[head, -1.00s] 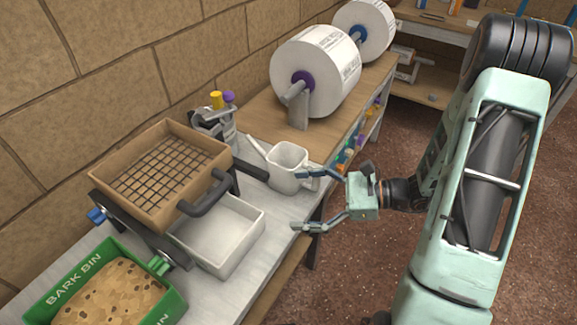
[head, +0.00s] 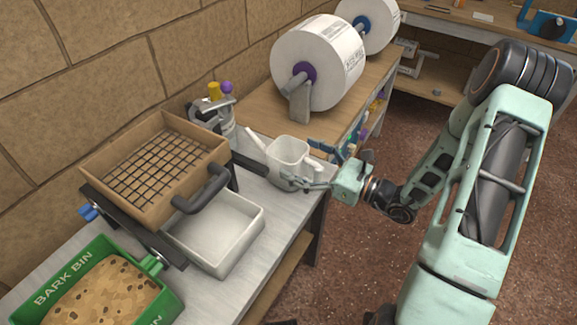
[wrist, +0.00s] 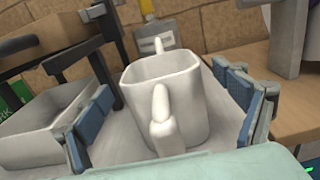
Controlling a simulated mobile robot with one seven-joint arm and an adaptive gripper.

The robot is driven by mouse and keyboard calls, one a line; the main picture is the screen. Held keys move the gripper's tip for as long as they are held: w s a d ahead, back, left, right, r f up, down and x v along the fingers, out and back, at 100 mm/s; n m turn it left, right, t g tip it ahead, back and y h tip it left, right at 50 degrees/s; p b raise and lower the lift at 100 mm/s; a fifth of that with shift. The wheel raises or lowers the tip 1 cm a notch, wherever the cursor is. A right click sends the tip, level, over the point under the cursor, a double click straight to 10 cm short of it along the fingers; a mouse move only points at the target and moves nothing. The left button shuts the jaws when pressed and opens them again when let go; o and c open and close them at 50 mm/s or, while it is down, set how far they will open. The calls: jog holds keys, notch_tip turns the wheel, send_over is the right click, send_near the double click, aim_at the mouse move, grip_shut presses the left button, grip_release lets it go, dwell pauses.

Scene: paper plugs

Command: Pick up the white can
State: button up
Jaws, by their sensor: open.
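The white can (head: 288,158) is a square-bodied watering can with a handle and a spout, standing upright on the grey bench top. In the wrist view the can (wrist: 180,95) stands between my finger pads, its handle toward me and its spout behind. My gripper (head: 322,167) is open at the can's right side in the head view, with the fingers reaching to either side of the handle. In the wrist view my gripper (wrist: 165,118) shows blue pads left and right, with gaps between them and the can body.
A white tray (head: 250,240) stands left of the can under a wooden sieve box (head: 212,150) with a dark handle. A green bark bin (head: 90,252) is at front left. Large label rolls (head: 340,50) stand on the wooden bench behind.

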aim_at(274, 146)
jog(key=x, duration=0.3)
jog(key=shift+w+a+f, duration=0.1)
jog(key=shift+w+a, duration=0.05)
jog(key=shift+a, duration=0.05)
jog(key=c, duration=1.2)
jog(key=shift+c, duration=1.1)
